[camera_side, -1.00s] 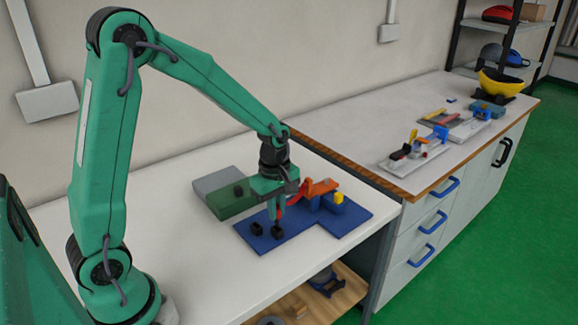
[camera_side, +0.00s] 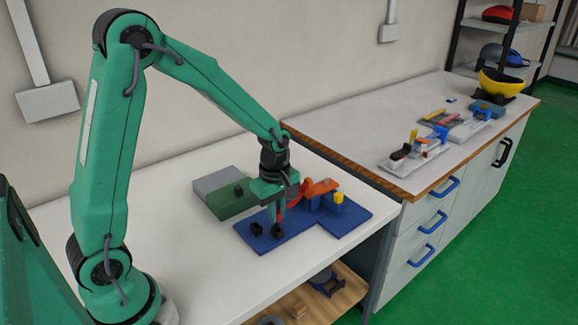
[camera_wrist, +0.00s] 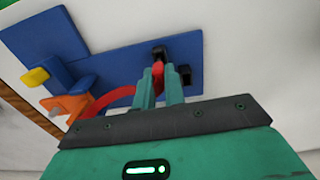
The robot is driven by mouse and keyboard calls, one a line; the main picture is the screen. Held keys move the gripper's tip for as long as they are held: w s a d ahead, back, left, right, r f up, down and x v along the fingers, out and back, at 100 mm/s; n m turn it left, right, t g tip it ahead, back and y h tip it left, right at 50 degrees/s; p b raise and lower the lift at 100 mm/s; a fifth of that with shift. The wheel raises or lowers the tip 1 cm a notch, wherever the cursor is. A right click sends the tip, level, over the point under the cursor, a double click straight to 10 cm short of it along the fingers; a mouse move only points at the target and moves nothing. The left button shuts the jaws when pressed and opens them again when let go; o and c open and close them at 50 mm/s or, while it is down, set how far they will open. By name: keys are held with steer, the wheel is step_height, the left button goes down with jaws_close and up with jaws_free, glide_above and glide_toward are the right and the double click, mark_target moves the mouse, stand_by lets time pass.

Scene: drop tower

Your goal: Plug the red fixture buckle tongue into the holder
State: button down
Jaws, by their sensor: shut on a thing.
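The red buckle tongue (camera_wrist: 158,73) is pinched between the two teal fingers of my gripper (camera_wrist: 160,87). A red strap (camera_wrist: 112,98) curves from it toward the orange clamp. In the wrist view the tongue's tip is right against or just in front of a black holder block (camera_wrist: 159,51) on the blue board; I cannot tell if it is inside. A second black block (camera_wrist: 184,74) sits beside my right-hand finger. In the side view my gripper (camera_side: 276,216) points down over the board, just above the black blocks (camera_side: 278,230), and its fingers largely hide the tongue.
The blue board (camera_side: 340,229) carries an orange clamp (camera_side: 320,187) and a yellow knob (camera_side: 338,197) at its right. A green block (camera_side: 230,203) and a grey block (camera_side: 218,180) lie behind it. The front left of the white table is clear.

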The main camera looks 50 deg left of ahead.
steer(key=shift+f, duration=0.6)
steer(key=shift+f, duration=0.35)
steer(key=shift+f, duration=0.4)
stand_by(0.4)
steer(key=c, duration=1.4)
jaws_free()
steer(key=shift+r, duration=0.15)
steer(key=shift+r, duration=3.75)
steer(key=shift+r, duration=0.1)
